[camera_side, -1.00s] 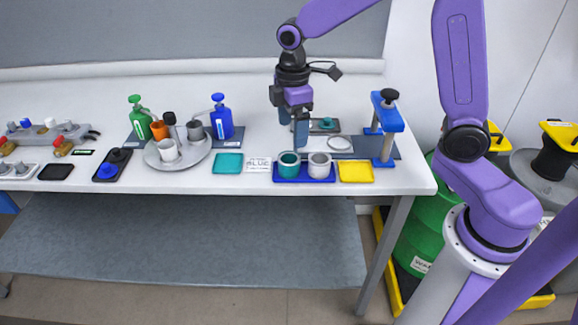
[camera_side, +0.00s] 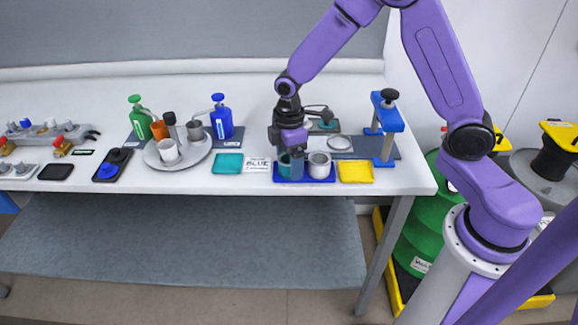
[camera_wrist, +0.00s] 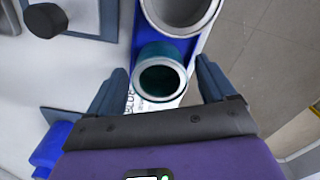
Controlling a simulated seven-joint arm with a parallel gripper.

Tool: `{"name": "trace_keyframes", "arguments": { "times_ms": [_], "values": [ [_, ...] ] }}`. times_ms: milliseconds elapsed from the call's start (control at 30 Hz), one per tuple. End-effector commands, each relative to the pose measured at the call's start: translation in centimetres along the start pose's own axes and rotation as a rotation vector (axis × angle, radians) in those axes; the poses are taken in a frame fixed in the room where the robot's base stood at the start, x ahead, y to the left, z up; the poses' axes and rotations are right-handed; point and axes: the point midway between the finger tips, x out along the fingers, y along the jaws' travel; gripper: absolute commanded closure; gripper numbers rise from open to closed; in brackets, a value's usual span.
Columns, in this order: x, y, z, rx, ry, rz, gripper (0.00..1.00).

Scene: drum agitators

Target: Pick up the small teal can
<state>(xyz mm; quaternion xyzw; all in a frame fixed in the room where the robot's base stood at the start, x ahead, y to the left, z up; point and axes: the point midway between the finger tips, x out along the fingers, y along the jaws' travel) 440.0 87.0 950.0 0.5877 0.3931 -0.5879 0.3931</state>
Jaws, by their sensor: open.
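The small teal can (camera_side: 284,169) stands in the blue tray (camera_side: 305,180) at the front of the table, partly hidden behind my fingers in the side view. In the wrist view the teal can (camera_wrist: 160,52) shows its open top with a pale rim, lying between my two fingers. My gripper (camera_side: 291,168) is open and low at the can. In the wrist view my gripper (camera_wrist: 160,82) has one finger on each side of the can, with visible gaps. I cannot tell how far down the fingers reach.
A wider grey can (camera_side: 320,166) stands right beside the teal can in the same tray. A yellow pad (camera_side: 355,172) is to the right, a teal pad (camera_side: 228,164) to the left. A blue stand (camera_side: 388,125) rises at the right. A round tray (camera_side: 199,151) holds several cups.

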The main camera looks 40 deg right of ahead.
Motion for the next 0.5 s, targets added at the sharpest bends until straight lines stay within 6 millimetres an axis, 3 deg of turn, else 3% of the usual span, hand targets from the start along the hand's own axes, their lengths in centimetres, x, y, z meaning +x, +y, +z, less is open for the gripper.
{"name": "trace_keyframes", "arguments": {
  "times_ms": [167,333,500],
  "values": [
    [0.00,0.00,0.01,0.000,0.000,0.000,0.16],
    [-0.02,0.00,0.01,0.000,0.000,0.000,0.68],
    [-0.03,0.01,0.01,0.000,0.000,0.000,0.71]
  ]
}}
